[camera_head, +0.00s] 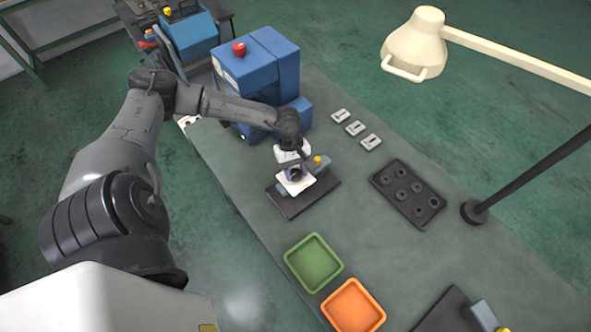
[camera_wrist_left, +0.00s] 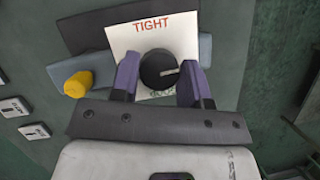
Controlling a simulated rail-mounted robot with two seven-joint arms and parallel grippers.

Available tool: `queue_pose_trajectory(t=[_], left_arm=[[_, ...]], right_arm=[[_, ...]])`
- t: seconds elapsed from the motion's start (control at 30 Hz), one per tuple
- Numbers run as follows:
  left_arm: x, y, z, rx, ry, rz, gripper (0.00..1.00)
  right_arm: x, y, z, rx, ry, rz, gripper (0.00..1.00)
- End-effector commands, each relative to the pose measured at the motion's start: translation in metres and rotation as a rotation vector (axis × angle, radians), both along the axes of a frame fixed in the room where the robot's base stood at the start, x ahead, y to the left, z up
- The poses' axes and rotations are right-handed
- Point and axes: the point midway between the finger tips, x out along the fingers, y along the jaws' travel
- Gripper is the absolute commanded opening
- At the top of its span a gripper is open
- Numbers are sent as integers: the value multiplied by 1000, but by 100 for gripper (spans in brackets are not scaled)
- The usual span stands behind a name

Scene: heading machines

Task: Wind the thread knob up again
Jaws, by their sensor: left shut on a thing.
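The thread knob (camera_wrist_left: 158,68) is a round black dial on a white card (camera_wrist_left: 181,34) marked TIGHT in red at its top edge. Green lettering below the knob is mostly hidden. The light line on the knob points to the right in the left wrist view. The card sits on a small blue-grey device (camera_head: 322,163) with a yellow button (camera_head: 317,160) on a dark mat (camera_head: 291,206). My left gripper (camera_head: 295,172) is over the card; its purple fingers (camera_wrist_left: 160,80) are shut on the knob, one on each side. My right gripper is not in view.
A blue machine (camera_head: 258,68) with a red button stands behind my left arm. Several small labelled plates (camera_head: 355,128) and a dark tray of rings (camera_head: 408,194) lie to the right. Green (camera_head: 314,263) and orange (camera_head: 353,306) trays are nearer. A lamp (camera_head: 415,45) overhangs the table's right side.

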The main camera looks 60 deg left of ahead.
Motion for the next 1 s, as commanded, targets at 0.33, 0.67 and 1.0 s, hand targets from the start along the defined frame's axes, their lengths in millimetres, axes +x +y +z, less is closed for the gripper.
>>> queue_pose_trajectory(t=[0.33, 0.67, 1.0], left_arm=[[0, 0, 0, 1, 0, 35, 18], [-2, 0, 0, 1, -1, 265, 18], [-3, -1, 1, -1, 0, 588, 18]], right_arm=[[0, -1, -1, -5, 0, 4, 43], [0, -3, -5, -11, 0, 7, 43], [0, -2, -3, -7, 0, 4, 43]])
